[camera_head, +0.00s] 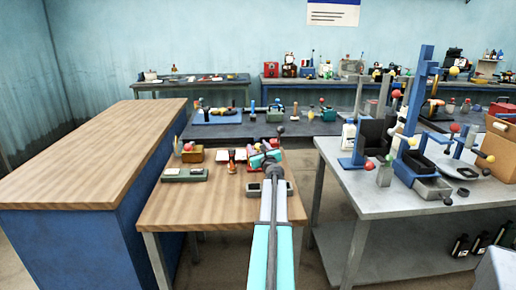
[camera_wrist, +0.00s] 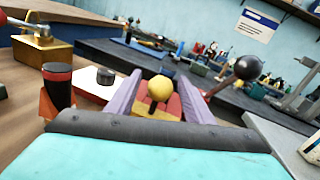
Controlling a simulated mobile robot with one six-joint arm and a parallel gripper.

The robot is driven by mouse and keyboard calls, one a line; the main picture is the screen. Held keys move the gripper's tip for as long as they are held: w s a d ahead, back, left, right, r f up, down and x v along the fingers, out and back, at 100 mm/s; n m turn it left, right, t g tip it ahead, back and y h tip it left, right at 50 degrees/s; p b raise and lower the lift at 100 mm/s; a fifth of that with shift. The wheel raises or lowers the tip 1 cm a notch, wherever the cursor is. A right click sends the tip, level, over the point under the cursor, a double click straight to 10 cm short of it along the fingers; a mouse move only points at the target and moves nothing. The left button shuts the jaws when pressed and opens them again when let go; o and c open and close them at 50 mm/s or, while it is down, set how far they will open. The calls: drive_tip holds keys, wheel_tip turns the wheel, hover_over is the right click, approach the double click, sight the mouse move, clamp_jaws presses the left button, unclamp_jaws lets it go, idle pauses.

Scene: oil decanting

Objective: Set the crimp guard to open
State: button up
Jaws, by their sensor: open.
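No part is labelled as the crimp guard, so I cannot tell for certain which one it is. In the wrist view a yellow ball knob (camera_wrist: 161,88) shows between the two purple fingers of my gripper (camera_wrist: 160,98), with red and yellow parts around it. My gripper is open, and I cannot tell whether a finger touches the knob. In the head view my gripper (camera_head: 265,158) is over the right part of the small wooden table (camera_head: 205,212). A black ball (camera_wrist: 247,67) on a lever stands just right of the fingers; it also shows in the head view (camera_head: 280,130).
Left of my gripper stand a red and black cylinder (camera_wrist: 57,85), a brass box (camera_wrist: 42,50) with a lever, and a green box (camera_head: 185,174). A grey bench (camera_head: 400,203) with a blue stand is at right. The small table's front left is clear.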

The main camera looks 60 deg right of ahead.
sight(257, 149)
clamp_jaws()
drive_tip(key=shift+a+v, duration=0.2)
drive_tip(key=shift+v, duration=1.85)
drive_tip(key=shift+w+f, duration=0.15)
drive_tip(key=shift+a, duration=0.1)
drive_tip(key=shift+c, duration=0.8)
unclamp_jaws()
drive_tip(key=shift+o, duration=0.8)
drive_tip(key=shift+a, duration=0.1)
drive_tip(key=shift+a, duration=0.1)
